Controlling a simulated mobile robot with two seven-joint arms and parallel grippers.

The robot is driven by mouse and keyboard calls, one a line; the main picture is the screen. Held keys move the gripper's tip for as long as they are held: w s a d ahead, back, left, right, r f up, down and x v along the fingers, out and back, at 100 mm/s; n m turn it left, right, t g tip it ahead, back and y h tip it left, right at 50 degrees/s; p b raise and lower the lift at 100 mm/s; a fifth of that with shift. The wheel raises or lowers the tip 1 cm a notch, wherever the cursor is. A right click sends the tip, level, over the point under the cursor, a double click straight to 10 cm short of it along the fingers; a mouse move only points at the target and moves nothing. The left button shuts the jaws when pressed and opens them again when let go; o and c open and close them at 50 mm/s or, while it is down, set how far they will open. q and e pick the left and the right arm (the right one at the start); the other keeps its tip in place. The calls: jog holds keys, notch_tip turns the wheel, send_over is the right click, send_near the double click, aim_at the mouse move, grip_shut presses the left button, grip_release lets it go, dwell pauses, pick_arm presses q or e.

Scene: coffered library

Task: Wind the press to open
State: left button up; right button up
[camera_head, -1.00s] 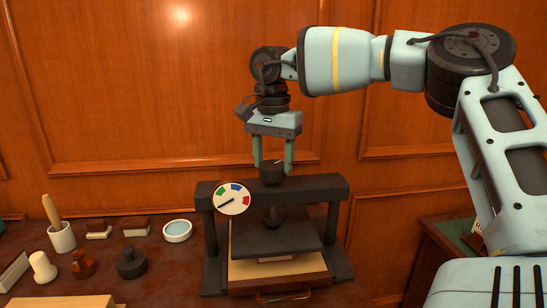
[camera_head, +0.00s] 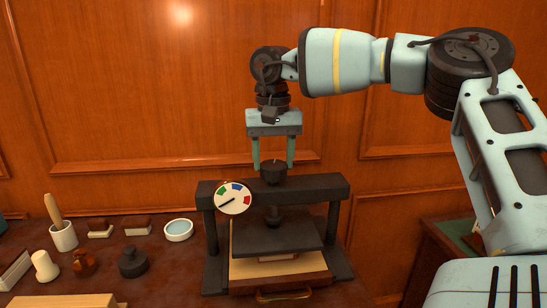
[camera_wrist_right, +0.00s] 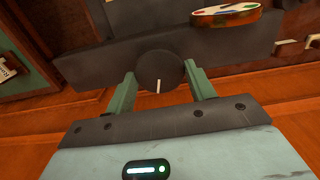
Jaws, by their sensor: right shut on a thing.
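The press (camera_head: 330,190) is a dark frame on the table with a crossbeam and a flat platen (camera_head: 290,236) below it. A round black knob (camera_head: 273,174) with a white mark tops its screw. My right gripper (camera_head: 273,168) points down from above, its two green fingers shut on the knob's sides. The right wrist view also shows the knob (camera_wrist_right: 160,70) between the fingers. A round dial (camera_head: 233,198) with green, blue and red patches hangs on the beam's left, its needle towards the lower left. A small block (camera_head: 278,258) lies under the platen, mostly hidden. My left gripper is out of view.
A drawer-like base with a brass handle (camera_head: 284,296) is under the press. Left of it stand a round pale dish (camera_head: 178,231), a dark weight (camera_head: 132,263), a mortar-like cup (camera_head: 63,238) and other small items. A wood-panelled wall is close behind.

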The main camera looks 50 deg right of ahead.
aim_at(273, 164)
dwell(0.4)
jog(key=o, duration=1)
jog(key=shift+c, duration=0.2)
jog(key=shift+r, duration=3.9)
